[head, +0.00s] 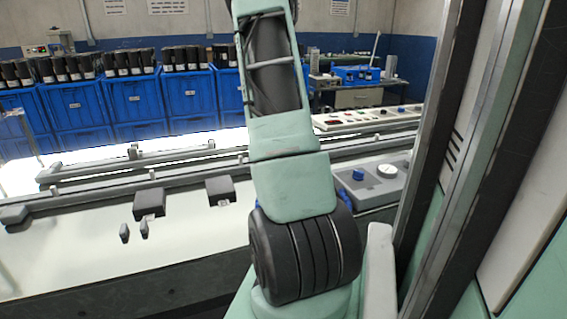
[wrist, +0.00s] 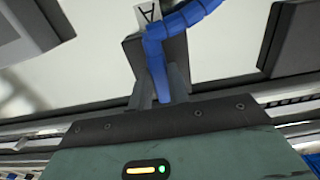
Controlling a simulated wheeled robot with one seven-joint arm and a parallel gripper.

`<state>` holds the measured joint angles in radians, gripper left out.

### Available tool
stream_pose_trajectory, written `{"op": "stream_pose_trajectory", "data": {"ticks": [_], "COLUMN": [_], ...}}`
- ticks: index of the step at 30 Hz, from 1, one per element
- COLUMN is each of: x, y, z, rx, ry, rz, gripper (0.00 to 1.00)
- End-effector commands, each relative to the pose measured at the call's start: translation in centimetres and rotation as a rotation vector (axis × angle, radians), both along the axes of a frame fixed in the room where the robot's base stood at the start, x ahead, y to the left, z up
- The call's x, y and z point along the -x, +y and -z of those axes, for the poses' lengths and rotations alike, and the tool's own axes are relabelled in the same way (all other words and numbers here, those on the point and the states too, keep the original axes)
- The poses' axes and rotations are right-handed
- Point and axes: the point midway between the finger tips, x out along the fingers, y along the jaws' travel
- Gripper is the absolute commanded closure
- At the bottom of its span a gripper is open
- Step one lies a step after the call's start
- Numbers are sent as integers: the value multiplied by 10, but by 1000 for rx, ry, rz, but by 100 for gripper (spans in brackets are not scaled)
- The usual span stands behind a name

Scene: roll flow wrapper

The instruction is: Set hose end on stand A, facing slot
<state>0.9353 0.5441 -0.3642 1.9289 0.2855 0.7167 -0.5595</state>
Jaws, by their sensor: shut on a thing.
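In the wrist view my gripper (wrist: 161,84) is shut on the end of a blue hose (wrist: 157,66). The hose rises from between the fingers and bends off to the upper right. A dark block with a white card marked "A" (wrist: 146,13), stand A (wrist: 132,47), is right behind the hose. The hose overlaps it in the picture; I cannot tell whether they touch. The slot is not clear to see. In the head view my arm hides the gripper; bits of blue hose (head: 342,191) show beside the arm.
Other dark blocks flank stand A in the wrist view, at the left (wrist: 30,32) and right (wrist: 291,40). In the head view, dark blocks (head: 149,204) stand along the pale machine bed (head: 70,250). A panel with a gauge (head: 388,171) is right of my arm. Blue bins (head: 135,100) line the back.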

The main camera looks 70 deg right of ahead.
Motion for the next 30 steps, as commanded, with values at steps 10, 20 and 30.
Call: {"op": "stream_pose_trajectory", "data": {"ticks": [10, 20, 30], "x": [0, 0, 0], "y": [0, 0, 0], "z": [2, 8, 8], "rx": [0, -1, -1], "ry": [0, 1, 1], "rz": [0, 0, 0], "gripper": [100, 100, 56]}}
